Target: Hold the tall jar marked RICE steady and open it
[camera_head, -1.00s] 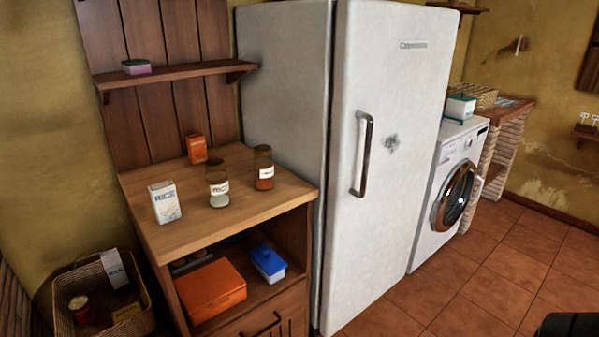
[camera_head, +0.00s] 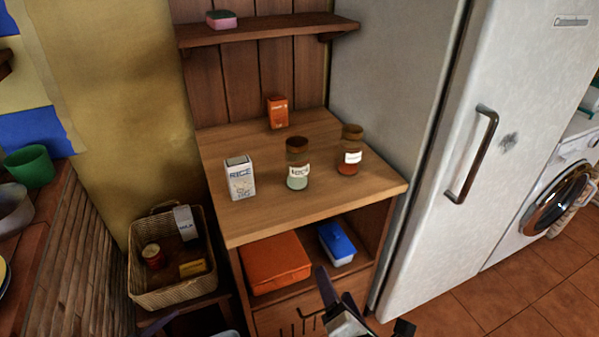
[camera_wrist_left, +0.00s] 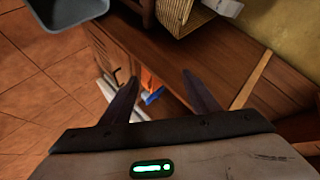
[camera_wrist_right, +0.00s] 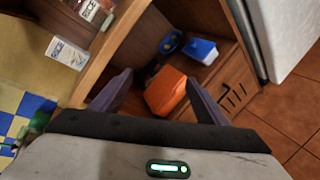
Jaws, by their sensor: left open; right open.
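The tall jar marked RICE (camera_head: 297,165) stands upright on the wooden counter in the head view, with a brown lid on and pale contents. A jar with a white label, apparently the same one, is cut off at the top of the right wrist view (camera_wrist_right: 91,9). My right gripper (camera_head: 365,304) is open and empty, low in front of the cabinet and well apart from the jar; it also shows in the right wrist view (camera_wrist_right: 159,79). My left gripper (camera_wrist_left: 160,80) is open and empty in the left wrist view, where the jar does not show.
A RICE carton (camera_head: 239,178) stands left of the jar, a jar with red contents (camera_head: 349,151) right, and an orange box (camera_head: 277,112) behind. The shelf below holds an orange container (camera_head: 274,263) and a blue-lidded box (camera_head: 337,243). A basket (camera_head: 150,293) stands left, a fridge (camera_head: 425,190) right.

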